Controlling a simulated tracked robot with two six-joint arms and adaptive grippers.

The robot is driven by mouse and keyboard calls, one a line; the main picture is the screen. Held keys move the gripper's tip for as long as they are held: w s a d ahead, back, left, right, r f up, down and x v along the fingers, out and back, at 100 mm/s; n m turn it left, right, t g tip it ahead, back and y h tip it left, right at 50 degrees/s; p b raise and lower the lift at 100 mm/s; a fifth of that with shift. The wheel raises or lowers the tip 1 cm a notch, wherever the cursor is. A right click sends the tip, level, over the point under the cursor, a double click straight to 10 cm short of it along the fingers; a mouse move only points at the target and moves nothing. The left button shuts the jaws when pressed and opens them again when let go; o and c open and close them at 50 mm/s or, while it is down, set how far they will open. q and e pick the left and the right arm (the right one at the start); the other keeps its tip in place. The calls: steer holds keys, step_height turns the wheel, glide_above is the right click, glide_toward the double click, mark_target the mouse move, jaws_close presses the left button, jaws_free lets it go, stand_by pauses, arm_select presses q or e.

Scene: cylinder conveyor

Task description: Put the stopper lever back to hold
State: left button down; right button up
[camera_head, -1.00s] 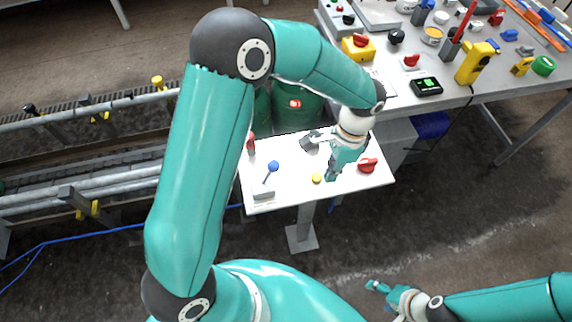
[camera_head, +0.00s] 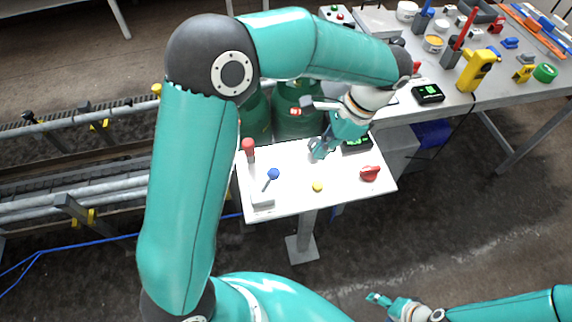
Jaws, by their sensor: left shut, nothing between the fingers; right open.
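A white control panel (camera_head: 290,201) stands on a post. A blue-knobbed lever (camera_head: 273,174) rises from a grey base at its left front, tilted up and to the right. A red-knobbed lever (camera_head: 248,146) stands at its back left. I cannot tell by any label which one is the stopper lever. My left gripper (camera_head: 317,154) is shut and empty over the back middle of the panel, right of both levers and apart from them. My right gripper (camera_head: 377,300) is open and empty, low at the lower right, away from the panel.
The panel also has a yellow button (camera_head: 318,187), a red rotary knob (camera_head: 369,173) and a dark display (camera_head: 357,145). Green cylinders (camera_head: 297,112) stand behind it. A conveyor (camera_head: 60,200) runs at left. A cluttered grey table (camera_head: 500,88) is at back right.

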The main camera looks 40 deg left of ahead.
mark_target(268, 182)
arm_select(q)
steer(key=s+a+f+p, duration=0.1)
steer(key=s+a+f, duration=0.3)
steer(key=a+f, duration=0.1)
steer(key=shift+x, duration=0.95)
arm_select(e)
steer(key=shift+r, duration=0.8)
arm_select(q)
steer(key=shift+s+d, duration=0.1)
